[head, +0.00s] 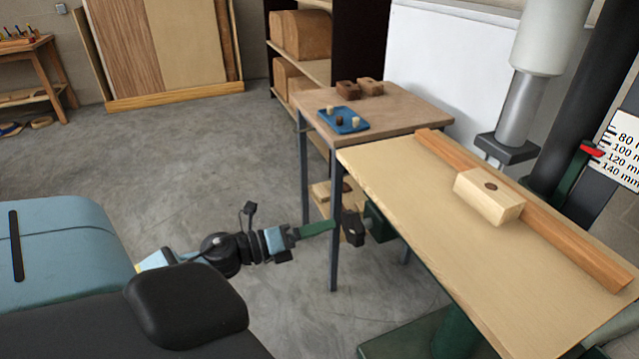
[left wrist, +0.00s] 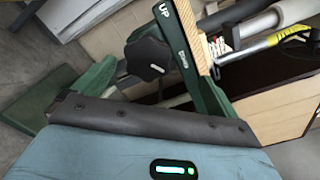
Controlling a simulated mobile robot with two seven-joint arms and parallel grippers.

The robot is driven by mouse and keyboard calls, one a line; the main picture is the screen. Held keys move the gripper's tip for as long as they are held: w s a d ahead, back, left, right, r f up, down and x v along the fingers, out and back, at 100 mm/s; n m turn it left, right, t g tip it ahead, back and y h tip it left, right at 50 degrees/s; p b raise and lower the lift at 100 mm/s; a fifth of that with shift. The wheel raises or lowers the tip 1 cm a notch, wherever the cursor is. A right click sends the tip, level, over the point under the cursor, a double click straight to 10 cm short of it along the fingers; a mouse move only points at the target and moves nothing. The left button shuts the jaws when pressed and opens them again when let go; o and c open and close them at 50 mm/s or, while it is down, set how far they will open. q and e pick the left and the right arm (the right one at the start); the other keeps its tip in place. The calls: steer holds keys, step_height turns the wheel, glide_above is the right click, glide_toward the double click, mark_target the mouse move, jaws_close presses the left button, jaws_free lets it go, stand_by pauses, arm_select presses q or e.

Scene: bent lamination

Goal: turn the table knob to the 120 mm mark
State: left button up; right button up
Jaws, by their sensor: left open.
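The black knob (head: 352,227) sits beside a green housing (head: 378,222) below the left edge of the wooden press table (head: 440,210). It also shows as a lobed black knob in the left wrist view (left wrist: 148,58), near a green plate lettered "UP". My left gripper (head: 322,228) has green fingers, is open, and points at the knob from the left; I cannot tell whether it touches. The scale (head: 622,152) at the right edge shows marks from 80 to 140 mm. Its red pointer (head: 591,149) appears near 100 mm; the exact reading is unclear. My right gripper is not in view.
A wooden block with a hole (head: 489,197) lies against a wooden fence (head: 530,212) on the press table. A side table (head: 385,110) with a blue tray (head: 342,121) stands behind my left gripper. The grey floor to the left is mostly clear.

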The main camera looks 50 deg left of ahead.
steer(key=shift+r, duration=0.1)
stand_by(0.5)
arm_select(q)
steer(key=b+v, duration=0.1)
steer(key=v, duration=0.6)
steer(key=shift+s, duration=0.4)
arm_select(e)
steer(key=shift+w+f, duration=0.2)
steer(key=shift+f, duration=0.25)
arm_select(q)
steer(key=shift+a, duration=0.1)
